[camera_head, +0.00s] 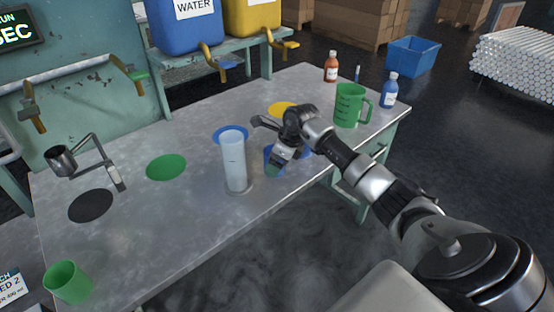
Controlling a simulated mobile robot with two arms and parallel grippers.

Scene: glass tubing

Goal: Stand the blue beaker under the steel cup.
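The steel cup (60,161) is at the left, held up on a bent metal arm above the table, near a black disc (91,206) on the tabletop. A blue beaker (268,156) shows in small part near the table's middle, mostly hidden behind my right gripper (272,146). The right gripper comes in from the right and is down at the beaker, with its fingers on or beside it. I cannot tell whether they are closed on it. My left gripper is not in view.
A tall clear cylinder (234,163) stands just left of my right gripper. A green beaker (67,282) is at the front left, a green jug (350,105) at the back right. Brown (331,67) and blue (389,90) bottles stand behind.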

